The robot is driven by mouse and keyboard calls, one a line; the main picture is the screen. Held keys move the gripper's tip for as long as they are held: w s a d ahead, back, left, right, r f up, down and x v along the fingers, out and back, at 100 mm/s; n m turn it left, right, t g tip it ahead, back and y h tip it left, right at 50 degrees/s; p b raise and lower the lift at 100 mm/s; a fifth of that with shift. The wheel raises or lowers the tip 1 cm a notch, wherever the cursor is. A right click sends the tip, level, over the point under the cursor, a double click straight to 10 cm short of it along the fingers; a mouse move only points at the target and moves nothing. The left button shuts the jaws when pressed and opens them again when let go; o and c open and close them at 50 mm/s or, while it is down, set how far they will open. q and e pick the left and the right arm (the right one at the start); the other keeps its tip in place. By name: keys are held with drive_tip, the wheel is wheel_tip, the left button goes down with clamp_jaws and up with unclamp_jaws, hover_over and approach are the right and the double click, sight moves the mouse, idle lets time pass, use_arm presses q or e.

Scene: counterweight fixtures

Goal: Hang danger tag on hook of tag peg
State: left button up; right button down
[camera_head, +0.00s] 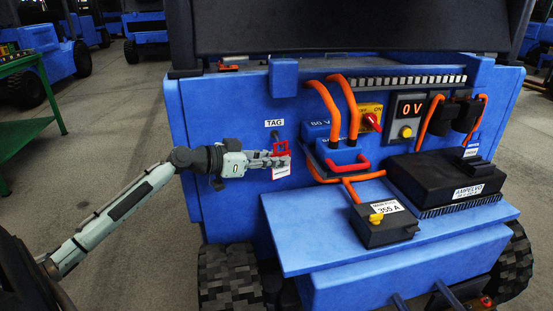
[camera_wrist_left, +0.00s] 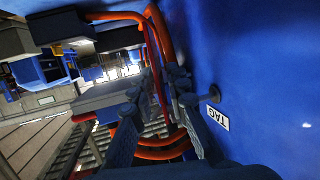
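The danger tag (camera_head: 282,171) is a red and white plate with a red upper part, held upright in front of the blue panel. My left gripper (camera_head: 281,160) is shut on it, its arm coming in from the left. In the left wrist view the red tag (camera_wrist_left: 156,84) shows nearly edge-on between the fingertips (camera_wrist_left: 162,78). The tag peg (camera_head: 275,136) is a small dark stub just below the white TAG label (camera_head: 274,123); it also shows in the left wrist view (camera_wrist_left: 214,93), beside a finger. I cannot tell whether the tag touches the peg. My right gripper is not in view.
Right of the tag are orange cables (camera_head: 352,105), a red-handled connector (camera_head: 342,160) and a 0 V display (camera_head: 408,108). A black AMPELVO box (camera_head: 450,178) and a 355 A box (camera_head: 383,222) stand on the blue ledge (camera_head: 300,240). Open floor lies at left.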

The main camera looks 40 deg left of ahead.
use_arm(q)
drive_tip(key=shift+o, duration=1)
drive_tip(key=v, duration=1.2)
drive_tip(key=shift+f, duration=0.1)
